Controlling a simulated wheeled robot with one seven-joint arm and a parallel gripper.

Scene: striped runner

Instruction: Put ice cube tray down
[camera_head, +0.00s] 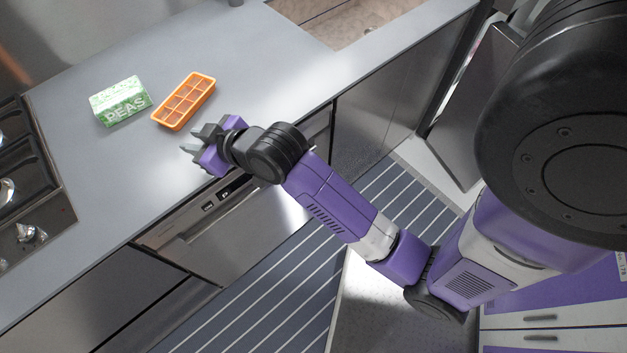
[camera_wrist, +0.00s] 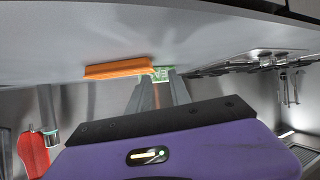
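The orange ice cube tray (camera_head: 184,101) lies flat on the grey counter (camera_head: 262,72); its compartments face up. In the wrist view the tray (camera_wrist: 117,70) shows edge-on, left of the fingertips. My gripper (camera_head: 188,139) is at the front part of the counter, just below the tray in the head view and apart from it. Its two fingers are spread with nothing visible held between them. In the wrist view the fingers of my gripper (camera_wrist: 160,80) point toward the green peas box.
A green and white peas box (camera_head: 121,102) sits left of the tray. A stove (camera_head: 28,190) is at the far left, and a sink (camera_head: 345,20) is at the upper right. The counter between tray and sink is clear. Utensils (camera_wrist: 288,85) hang in the wrist view.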

